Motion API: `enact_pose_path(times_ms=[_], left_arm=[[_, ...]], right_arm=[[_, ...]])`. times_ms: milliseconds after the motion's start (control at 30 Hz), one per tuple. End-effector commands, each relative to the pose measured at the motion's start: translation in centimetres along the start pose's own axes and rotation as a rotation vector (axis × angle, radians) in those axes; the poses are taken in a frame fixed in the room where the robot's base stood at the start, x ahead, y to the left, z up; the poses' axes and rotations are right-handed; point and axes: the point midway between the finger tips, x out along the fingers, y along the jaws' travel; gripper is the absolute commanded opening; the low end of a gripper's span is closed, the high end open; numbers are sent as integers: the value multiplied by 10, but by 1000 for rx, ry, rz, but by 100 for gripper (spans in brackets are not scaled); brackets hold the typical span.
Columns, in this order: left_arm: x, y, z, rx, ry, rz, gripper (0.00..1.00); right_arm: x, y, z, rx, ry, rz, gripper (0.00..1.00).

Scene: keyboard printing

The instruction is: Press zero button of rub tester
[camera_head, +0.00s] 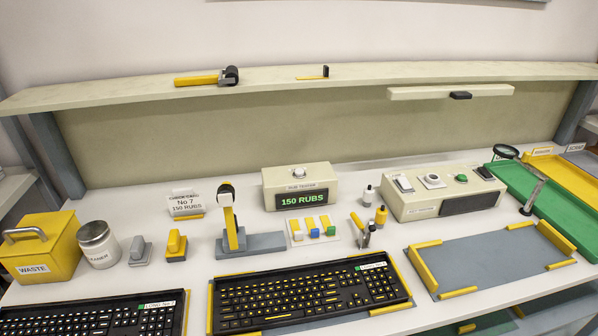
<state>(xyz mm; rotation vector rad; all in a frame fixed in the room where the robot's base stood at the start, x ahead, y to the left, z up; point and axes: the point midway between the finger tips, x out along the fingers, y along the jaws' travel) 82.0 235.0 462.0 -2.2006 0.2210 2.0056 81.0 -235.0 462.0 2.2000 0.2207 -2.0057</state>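The rub tester (300,182) is a cream box at the middle of the table, with a label on its front that is small but seems to read as its name. Its dark display (303,199) shows "150 RUBS" in green. A pale round button (299,172) sits on the upper front above the label; I take it for the zero button, though no marking on it is readable. Neither of my grippers is in view, and nothing touches the tester.
A yellow-black upright device (230,220) on a grey base stands left of the tester. A card (186,204) reads "No 7, 150 RUBS". Two black keyboards (311,294) (90,318) lie in front.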

Motion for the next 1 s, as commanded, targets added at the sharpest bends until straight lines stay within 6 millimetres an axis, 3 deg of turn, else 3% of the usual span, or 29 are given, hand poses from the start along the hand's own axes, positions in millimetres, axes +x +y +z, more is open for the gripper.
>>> enact_pose_path(times_ms=[200, 533, 1000], left_arm=[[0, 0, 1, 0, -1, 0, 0], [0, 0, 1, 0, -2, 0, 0], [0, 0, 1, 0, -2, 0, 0]], right_arm=[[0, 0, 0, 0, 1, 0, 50], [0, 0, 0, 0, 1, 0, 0], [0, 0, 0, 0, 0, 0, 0]])
